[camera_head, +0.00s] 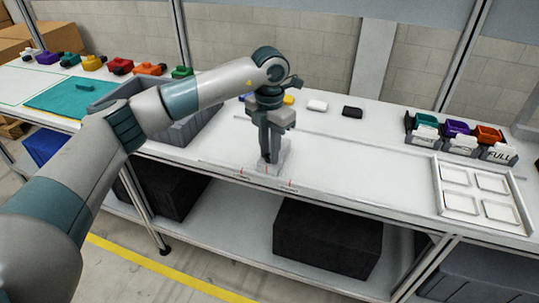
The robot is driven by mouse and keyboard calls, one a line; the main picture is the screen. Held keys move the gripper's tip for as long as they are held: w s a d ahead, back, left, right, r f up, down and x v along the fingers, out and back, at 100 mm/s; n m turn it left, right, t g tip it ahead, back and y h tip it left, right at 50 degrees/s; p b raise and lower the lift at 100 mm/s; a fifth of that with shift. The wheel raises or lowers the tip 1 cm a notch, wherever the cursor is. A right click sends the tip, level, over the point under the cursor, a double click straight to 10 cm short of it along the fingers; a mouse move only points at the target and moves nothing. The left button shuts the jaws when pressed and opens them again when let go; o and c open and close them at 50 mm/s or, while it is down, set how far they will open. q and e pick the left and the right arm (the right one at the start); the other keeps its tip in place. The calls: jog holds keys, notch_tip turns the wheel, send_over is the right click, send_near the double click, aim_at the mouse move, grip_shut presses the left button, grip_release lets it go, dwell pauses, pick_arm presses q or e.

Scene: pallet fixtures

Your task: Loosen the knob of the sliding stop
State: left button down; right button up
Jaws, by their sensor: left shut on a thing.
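My left arm reaches in from the left over the white workbench (350,150). My left gripper (268,158) points straight down at a small clear-grey fixture (281,169) near the bench's front edge. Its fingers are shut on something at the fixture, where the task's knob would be. The gripper hides the knob itself, and the parts of the sliding stop are too small to tell apart. Small red marks show on the bench edge beside the fixture. My right gripper is not in view.
A grey bin (190,131) stands left of the gripper. A white pallet with square pockets (451,205) lies at the right, with small bins marked FULL (499,153) behind it. A white block (317,105) and a black block (352,112) lie behind. The bench middle right is clear.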

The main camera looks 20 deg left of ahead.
pick_arm(q)
jog(key=n+b, duration=0.1)
jog(key=n, duration=0.2)
jog(key=shift+w+n, duration=0.1)
jog(key=shift+n, duration=0.3)
jog(key=n+b, duration=0.1)
jog(key=n, duration=0.2)
jog(key=shift+n, duration=0.3)
jog(key=n+b, duration=0.1)
jog(key=n, duration=0.1)
jog(key=shift+n, duration=0.4)
jog(key=n, duration=0.3)
jog(key=shift+r+n+b, duration=0.1)
jog(key=shift+n+b, duration=0.2)
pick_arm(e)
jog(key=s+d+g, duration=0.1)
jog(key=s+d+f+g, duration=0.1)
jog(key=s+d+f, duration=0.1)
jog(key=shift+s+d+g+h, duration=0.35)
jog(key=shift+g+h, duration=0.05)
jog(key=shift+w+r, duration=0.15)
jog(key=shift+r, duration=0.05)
